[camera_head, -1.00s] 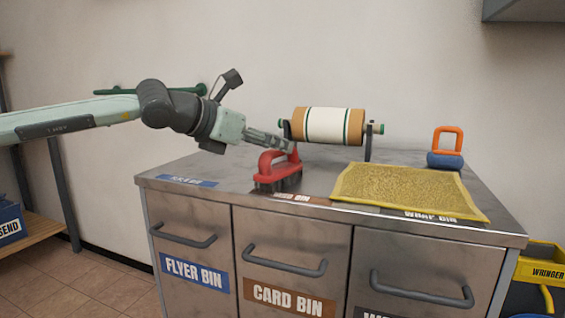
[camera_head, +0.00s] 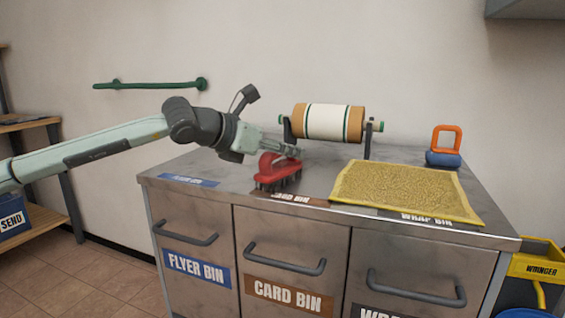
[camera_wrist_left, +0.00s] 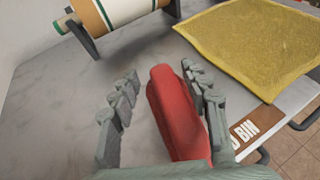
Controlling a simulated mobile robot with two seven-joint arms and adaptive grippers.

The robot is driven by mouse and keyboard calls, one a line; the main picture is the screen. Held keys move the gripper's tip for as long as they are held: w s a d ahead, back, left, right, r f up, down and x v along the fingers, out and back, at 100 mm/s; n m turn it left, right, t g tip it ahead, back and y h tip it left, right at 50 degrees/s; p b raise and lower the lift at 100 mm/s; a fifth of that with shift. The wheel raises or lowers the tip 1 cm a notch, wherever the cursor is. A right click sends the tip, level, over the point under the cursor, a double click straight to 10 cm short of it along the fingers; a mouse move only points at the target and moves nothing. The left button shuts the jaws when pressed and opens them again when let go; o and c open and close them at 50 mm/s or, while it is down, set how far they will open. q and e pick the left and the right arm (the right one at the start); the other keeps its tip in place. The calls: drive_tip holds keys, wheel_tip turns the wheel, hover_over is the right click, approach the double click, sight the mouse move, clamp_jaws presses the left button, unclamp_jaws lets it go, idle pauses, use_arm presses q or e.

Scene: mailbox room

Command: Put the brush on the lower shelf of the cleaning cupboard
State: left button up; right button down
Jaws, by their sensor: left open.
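The red brush (camera_head: 278,176) with dark bristles stands on the metal top of the bin cabinet, near its front edge above the card bin. My left gripper (camera_head: 290,152) is open and low over the brush in the head view. In the left wrist view my left gripper (camera_wrist_left: 165,92) has one finger on each side of the brush's red handle (camera_wrist_left: 176,105), with a wider gap on the left. My right gripper is not in view. I cannot pick out the cleaning cupboard.
A paper roll on a stand (camera_head: 328,122) is just behind the brush. A yellow mat (camera_head: 405,190) lies to the right, with a blue and orange tool (camera_head: 444,158) behind it. A green rail (camera_head: 150,85) is on the wall. A shelf unit (camera_head: 35,225) stands at the left, a yellow wringer bucket (camera_head: 535,262) at the right.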

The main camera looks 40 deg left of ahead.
use_arm(q)
drive_tip(key=shift+c, duration=0.5)
clamp_jaws()
drive_tip(key=shift+r, duration=0.15)
